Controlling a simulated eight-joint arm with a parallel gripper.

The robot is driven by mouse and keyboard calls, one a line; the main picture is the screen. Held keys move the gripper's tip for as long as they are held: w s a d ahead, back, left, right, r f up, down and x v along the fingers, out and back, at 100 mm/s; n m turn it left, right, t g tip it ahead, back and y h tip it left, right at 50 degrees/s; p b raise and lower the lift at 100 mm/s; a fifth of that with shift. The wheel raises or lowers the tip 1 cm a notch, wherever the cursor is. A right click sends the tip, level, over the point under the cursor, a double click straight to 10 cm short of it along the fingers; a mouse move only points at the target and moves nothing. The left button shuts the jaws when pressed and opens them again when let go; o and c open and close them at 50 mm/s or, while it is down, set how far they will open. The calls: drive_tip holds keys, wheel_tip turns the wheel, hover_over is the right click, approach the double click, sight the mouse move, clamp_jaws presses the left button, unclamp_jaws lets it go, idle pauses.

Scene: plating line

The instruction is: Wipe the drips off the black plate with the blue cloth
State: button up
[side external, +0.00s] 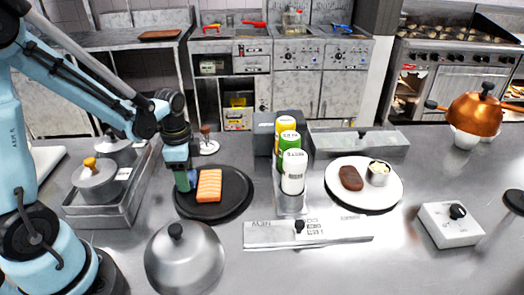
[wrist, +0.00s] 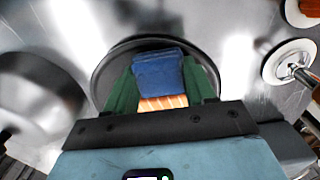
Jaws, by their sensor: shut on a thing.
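The black plate (side external: 238,207) lies on the steel counter with an orange salmon fillet (side external: 209,186) on it. My gripper (side external: 185,183) is over the left part of the plate, just left of the salmon. In the wrist view my gripper (wrist: 162,85) has its green fingers shut on the folded blue cloth (wrist: 158,75). The cloth covers part of the salmon (wrist: 163,103) in that view, and the plate's rim (wrist: 107,62) shows around them. I cannot tell whether the cloth touches the plate. No drips can be made out.
A domed steel lid (side external: 185,260) stands close in front of the plate. Squeeze bottles (side external: 293,172) in a holder stand to its right, with a white plate (side external: 385,196) of meat beyond. A tray with lidded pots (side external: 97,180) is at left. A label rail (side external: 308,232) lies in front.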

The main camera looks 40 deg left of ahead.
wheel_tip(320, 180, up, 2)
drive_tip(key=shift+r, duration=3.05)
